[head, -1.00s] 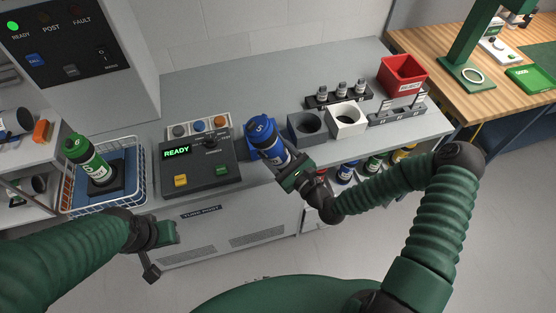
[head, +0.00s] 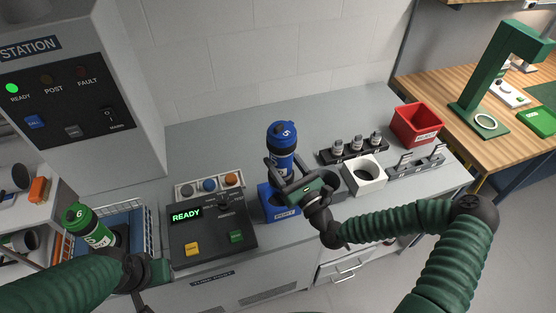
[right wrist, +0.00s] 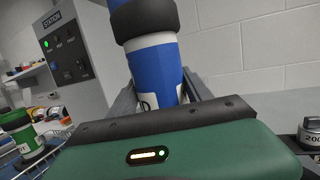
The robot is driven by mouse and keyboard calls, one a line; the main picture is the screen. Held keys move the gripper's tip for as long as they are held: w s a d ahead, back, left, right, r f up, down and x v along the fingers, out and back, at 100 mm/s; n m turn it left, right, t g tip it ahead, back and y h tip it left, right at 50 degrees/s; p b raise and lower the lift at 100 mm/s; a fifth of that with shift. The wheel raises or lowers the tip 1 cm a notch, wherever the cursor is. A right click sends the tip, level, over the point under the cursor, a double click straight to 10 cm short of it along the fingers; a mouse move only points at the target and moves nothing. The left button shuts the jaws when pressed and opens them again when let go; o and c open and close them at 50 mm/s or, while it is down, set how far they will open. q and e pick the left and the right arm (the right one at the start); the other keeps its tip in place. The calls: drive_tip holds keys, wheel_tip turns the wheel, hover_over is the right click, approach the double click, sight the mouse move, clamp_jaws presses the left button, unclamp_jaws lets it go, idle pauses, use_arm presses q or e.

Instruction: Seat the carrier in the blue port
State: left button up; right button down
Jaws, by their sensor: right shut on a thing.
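The blue carrier (head: 282,137), with a blue cap and dark bands, stands nearly upright in the head view. My right gripper (head: 283,172) is shut on its lower body. The carrier also fills the top middle of the right wrist view (right wrist: 157,72), between the fingers. The blue port (head: 268,207) is a blue block at the front edge of the bench, just right of the control box, below the carrier. The gripper hides the carrier's lower end, so I cannot tell whether it is inside the port. My left gripper (head: 158,272) is at the lower left, its jaws unclear.
The control box (head: 208,235) reads READY. A green-capped carrier (head: 89,224) stands in the wire basket at left. The bench behind is clear.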

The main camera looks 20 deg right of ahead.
sight(280, 172)
drive_tip(key=shift+d, duration=0.15)
drive_tip(key=shift+w+f+b, duration=0.3)
drive_tip(key=shift+f, duration=0.1)
drive_tip(key=f+b, duration=0.1)
drive_tip(key=f, duration=0.1)
drive_tip(key=a+f+b, duration=0.1)
drive_tip(key=b, duration=0.1)
drive_tip(key=shift+w+a+f, duration=0.1)
drive_tip(key=shift+a+f, duration=0.05)
drive_tip(key=shift+f, duration=0.2)
drive_tip(key=shift+f+b, duration=0.65)
drive_tip(key=shift+b, duration=0.2)
drive_tip(key=shift+d+f, duration=0.2)
drive_tip(key=shift+d, duration=0.3)
drive_tip(key=shift+a, duration=0.15)
